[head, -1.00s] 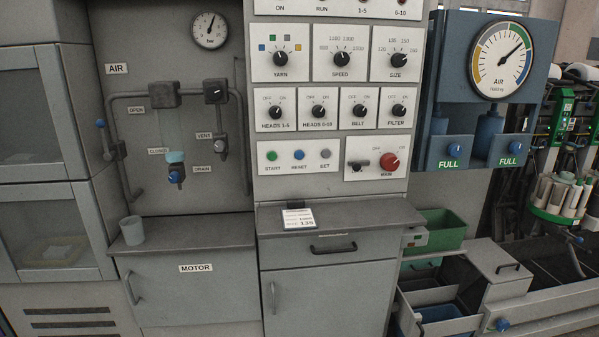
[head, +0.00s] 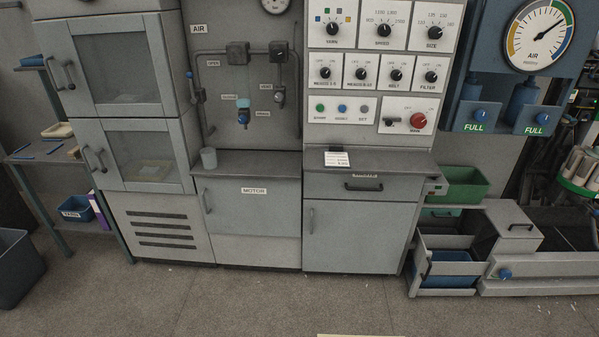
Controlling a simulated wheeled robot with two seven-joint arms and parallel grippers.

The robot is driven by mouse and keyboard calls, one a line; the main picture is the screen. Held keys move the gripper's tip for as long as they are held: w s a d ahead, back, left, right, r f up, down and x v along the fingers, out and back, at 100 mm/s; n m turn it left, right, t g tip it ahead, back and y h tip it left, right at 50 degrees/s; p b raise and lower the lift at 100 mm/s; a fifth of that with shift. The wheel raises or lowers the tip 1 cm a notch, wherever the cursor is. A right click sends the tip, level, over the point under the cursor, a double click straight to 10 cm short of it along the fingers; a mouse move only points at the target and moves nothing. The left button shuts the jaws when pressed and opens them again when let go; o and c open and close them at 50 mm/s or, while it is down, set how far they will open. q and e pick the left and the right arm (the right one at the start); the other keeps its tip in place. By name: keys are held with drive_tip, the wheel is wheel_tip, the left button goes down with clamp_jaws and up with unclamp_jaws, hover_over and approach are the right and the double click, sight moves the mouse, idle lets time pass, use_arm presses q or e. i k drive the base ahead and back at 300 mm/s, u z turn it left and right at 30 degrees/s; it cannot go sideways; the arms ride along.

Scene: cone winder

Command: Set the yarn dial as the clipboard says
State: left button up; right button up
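The yarn dial (head: 332,28) is a black knob on a white plate at the top left of the control panel, with small coloured squares around it. Its pointer is roughly upward; I cannot tell exactly which square it marks. The clipboard (head: 337,159) is a small white sheet with a dark clip, lying on the ledge below the panel. Its lines of print are too small to read surely. Neither of my grippers is in view.
The speed dial (head: 383,30) and size dial (head: 434,33) sit right of the yarn dial. The red main switch (head: 418,121) is lower right. The floor (head: 250,300) before the cabinets is clear.

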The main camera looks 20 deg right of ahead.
sight(332, 27)
drive_tip(key=u, duration=0.3)
drive_tip(key=k, duration=0.35)
drive_tip(key=z, duration=1.15)
drive_tip(key=i, duration=1.35)
drive_tip(key=u, duration=0.25)
